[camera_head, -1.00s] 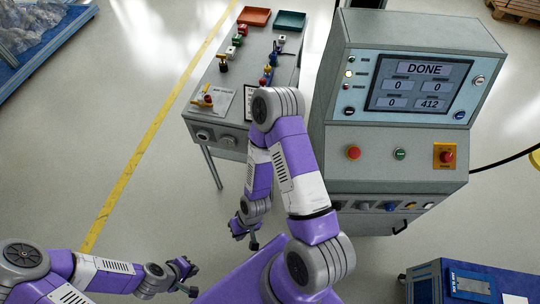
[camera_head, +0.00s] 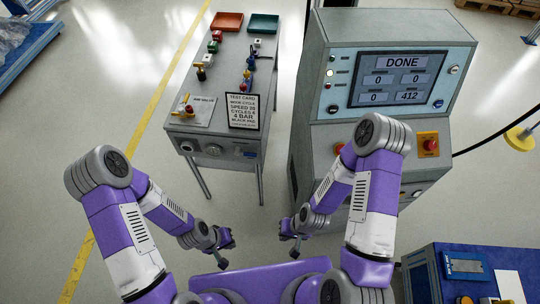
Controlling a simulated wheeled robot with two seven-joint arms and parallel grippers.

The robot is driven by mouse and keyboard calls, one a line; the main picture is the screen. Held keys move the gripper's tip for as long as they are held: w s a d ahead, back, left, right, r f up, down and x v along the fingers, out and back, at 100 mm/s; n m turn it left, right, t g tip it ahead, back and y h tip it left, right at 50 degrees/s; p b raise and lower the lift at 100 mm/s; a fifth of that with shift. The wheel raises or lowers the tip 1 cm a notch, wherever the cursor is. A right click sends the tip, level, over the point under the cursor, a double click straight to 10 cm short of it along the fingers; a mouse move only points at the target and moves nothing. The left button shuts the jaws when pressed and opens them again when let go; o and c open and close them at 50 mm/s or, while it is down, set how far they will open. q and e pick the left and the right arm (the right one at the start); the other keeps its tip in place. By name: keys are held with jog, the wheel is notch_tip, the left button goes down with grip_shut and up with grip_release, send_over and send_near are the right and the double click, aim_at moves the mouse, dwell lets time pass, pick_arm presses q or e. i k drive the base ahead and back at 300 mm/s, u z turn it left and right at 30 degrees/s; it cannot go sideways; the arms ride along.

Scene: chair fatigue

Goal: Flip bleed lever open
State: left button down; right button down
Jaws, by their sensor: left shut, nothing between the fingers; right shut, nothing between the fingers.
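A small valve with a yellow and red handle (camera_head: 187,108) sits on a white printed sheet (camera_head: 196,114) at the front left of the grey bench (camera_head: 178,136). I take it for the bleed lever, but its label and the lever's position are too small to tell. My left gripper (camera_head: 223,262) is shut and empty, hanging low over the floor in front of the bench and apart from it. My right gripper (camera_head: 296,258) is shut and empty, low to the right of the left one. Neither touches anything.
Several small coloured parts and red (camera_head: 227,21) and green (camera_head: 263,23) trays lie behind. A machine cabinet (camera_head: 300,150) with a DONE screen (camera_head: 402,78) stands right. A blue table (camera_head: 475,255) is at lower right.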

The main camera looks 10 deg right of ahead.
aim_at(247, 154)
jog(key=k, duration=0.65)
jog(key=u, duration=0.5)
jog(key=i, duration=1.35)
jog(key=u, duration=0.05)
